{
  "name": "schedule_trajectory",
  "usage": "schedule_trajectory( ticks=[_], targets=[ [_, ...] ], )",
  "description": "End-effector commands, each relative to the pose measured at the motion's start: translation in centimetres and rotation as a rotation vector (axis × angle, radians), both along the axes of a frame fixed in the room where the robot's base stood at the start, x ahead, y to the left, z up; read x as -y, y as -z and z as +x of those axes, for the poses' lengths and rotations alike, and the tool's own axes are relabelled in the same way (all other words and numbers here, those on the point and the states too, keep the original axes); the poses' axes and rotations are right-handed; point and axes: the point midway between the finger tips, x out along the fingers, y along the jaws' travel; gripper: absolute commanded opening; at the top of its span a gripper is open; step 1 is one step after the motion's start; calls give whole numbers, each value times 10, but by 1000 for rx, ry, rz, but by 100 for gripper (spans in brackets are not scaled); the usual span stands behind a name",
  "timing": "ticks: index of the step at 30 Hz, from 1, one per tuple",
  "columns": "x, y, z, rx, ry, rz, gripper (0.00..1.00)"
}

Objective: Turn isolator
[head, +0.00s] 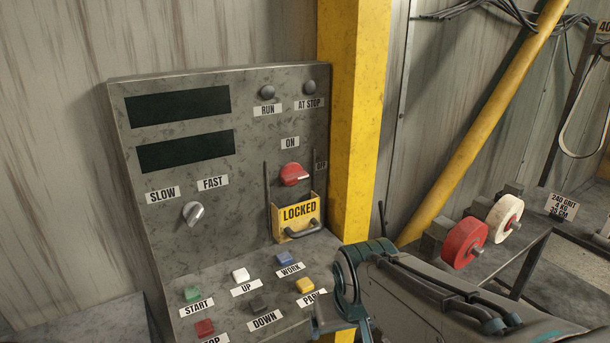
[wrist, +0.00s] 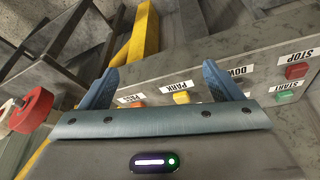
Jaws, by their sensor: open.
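The isolator, a red rotary knob (head: 292,174), is on the upright face of the grey control panel. A white mark shows on its right side. The label "ON" (head: 290,143) is above it, and a partly hidden label is to its right. Just below the knob is a yellow "LOCKED" plate (head: 299,214) with a dark curved bar at its lower edge. My gripper (head: 345,300) is at the panel's lower right corner, below and right of the knob. In the wrist view my gripper (wrist: 160,85) has its two blue fingers wide apart with nothing between them. The knob is not in the wrist view.
Thin dark rods flank the knob. Several push buttons, such as a yellow one (head: 305,286) and a blue one (head: 285,258), are on the sloping lower panel near my gripper. A yellow post (head: 357,120) stands right of the panel. Red and white wheels (head: 465,243) are further right.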

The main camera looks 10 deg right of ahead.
Motion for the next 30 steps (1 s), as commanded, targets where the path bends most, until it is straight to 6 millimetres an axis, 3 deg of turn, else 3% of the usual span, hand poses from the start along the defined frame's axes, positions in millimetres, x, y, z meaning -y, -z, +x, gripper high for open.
schedule_trajectory(
  ticks=[9, 15, 22, 30],
  targets=[
    [47, -28, 109, 396, 0, -118, 85],
    [57, -51, 164, 655, -75, -116, 85],
    [50, -79, 202, 935, -194, -16, 85],
    [37, -105, 211, 1159, -298, 150, 85]
  ],
)
